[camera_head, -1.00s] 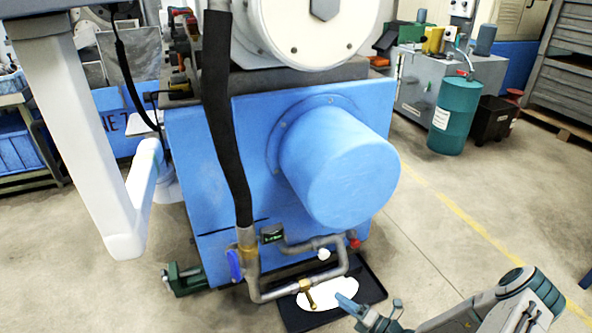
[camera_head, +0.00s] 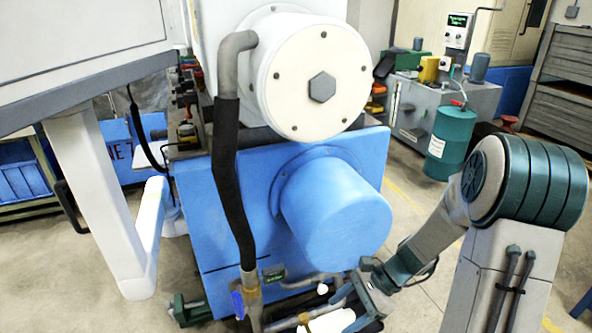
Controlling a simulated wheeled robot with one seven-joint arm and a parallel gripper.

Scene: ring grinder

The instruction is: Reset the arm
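My arm comes in from the right, with a large green-grey joint, and reaches down to the machine's foot. My gripper (camera_head: 350,301) is low at the bottom edge, close to the grey pipework (camera_head: 290,322). Its fingers are small and partly cut off, so I cannot tell whether they are open or touch anything. A white patch (camera_head: 330,322) shows just beside and below it. The blue machine (camera_head: 235,215) stands behind, with a blue cylinder (camera_head: 335,212) above the gripper.
A black-sleeved pipe (camera_head: 226,150) runs down the machine's front to a blue-handled valve (camera_head: 238,304). A white round housing (camera_head: 315,75) is above. A teal drum (camera_head: 450,140) stands at the back right. A white post (camera_head: 95,190) is at the left.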

